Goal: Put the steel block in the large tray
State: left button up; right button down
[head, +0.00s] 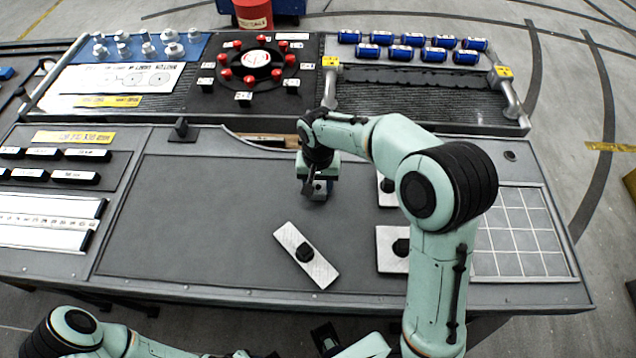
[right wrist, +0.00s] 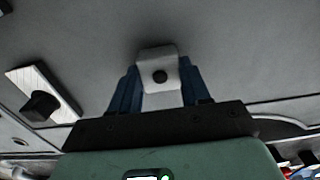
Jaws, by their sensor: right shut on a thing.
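A small grey steel block (right wrist: 160,72) with a dark round spot is between the blue fingers of my right gripper (right wrist: 155,92) in the right wrist view. In the head view my right gripper (head: 318,190) points down over the dark grey work surface, shut on the block, which is mostly hidden there. Dark ribbed trays lie along the back of the table; the back right one (head: 420,100) has metal handles. I cannot tell for sure which is the large tray. My left arm lies along the bottom edge; its gripper (head: 326,340) is partly cut off.
Silver plates with black knobs lie at the front middle (head: 307,255) and beside my right arm (head: 392,248). A round black fixture with red knobs (head: 256,62) stands at the back. The left-middle surface (head: 190,220) is clear.

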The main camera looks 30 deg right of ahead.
aim_at(318, 187)
jog(key=shift+f, duration=0.1)
jog(key=c, duration=0.5)
grip_release()
jog(key=shift+r, duration=0.3)
notch_tip(318, 187, up, 12)
jog(key=shift+f+p, duration=0.15)
jog(key=shift+p, duration=0.65)
